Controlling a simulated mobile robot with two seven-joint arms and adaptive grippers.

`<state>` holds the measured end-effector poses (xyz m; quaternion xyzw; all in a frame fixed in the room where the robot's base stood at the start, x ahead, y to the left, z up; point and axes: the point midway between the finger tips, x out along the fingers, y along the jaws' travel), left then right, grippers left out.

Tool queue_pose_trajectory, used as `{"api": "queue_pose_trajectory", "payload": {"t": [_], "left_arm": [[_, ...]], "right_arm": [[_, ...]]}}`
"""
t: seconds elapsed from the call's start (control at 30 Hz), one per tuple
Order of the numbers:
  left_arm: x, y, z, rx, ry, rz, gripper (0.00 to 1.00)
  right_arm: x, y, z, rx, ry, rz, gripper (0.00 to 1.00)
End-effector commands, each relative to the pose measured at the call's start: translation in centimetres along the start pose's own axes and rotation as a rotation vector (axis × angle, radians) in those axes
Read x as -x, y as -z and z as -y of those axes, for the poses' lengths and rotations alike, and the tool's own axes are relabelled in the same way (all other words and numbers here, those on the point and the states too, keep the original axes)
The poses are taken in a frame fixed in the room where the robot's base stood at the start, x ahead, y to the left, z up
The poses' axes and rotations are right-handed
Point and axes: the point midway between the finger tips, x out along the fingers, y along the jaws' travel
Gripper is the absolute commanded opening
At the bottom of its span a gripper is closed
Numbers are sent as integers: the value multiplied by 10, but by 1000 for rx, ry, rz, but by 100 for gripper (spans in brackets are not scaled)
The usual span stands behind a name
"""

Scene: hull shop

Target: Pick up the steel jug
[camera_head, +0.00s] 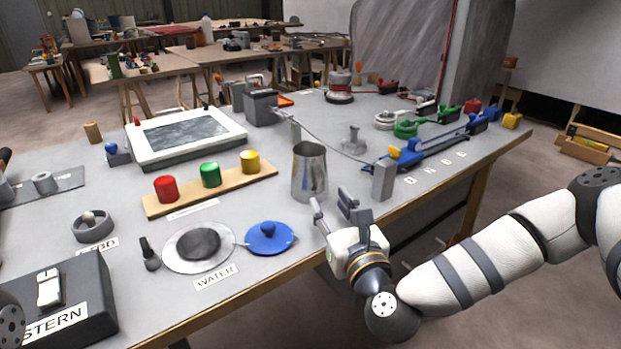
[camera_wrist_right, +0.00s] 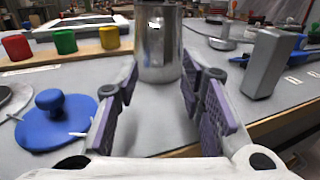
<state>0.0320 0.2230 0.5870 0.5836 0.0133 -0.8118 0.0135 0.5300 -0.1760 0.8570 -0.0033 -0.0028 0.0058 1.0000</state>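The steel jug (camera_head: 310,172) stands upright on the grey workbench, right of the coloured cylinders. In the right wrist view the jug (camera_wrist_right: 159,45) is straight ahead, beyond my fingertips, with its top cut off by the frame. My right gripper (camera_head: 331,206) is open and empty, just in front of the jug on its near side. In the right wrist view its two purple-padded fingers (camera_wrist_right: 160,95) are spread, with bare bench between them. My left gripper does not show clearly; only a dark rounded part of mine shows at the lower left edge.
A grey upright block (camera_head: 383,180) stands close right of the jug. A blue lid with a knob (camera_head: 269,237) lies on the near left. A wooden strip (camera_head: 212,188) bears red, green and yellow cylinders. The bench's front edge runs beneath my right gripper.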

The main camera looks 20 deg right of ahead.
Motion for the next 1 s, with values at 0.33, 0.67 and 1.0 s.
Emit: {"api": "queue_pose_trajectory", "payload": {"t": [0.33, 0.67, 1.0], "left_arm": [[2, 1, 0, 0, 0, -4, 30], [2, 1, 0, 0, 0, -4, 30], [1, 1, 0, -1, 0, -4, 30]], "right_arm": [[-56, 6, -4, 4, -2, -2, 36], [-63, 7, -4, 2, -2, -6, 27], [-63, 6, -4, 3, -3, -3, 0]]}}
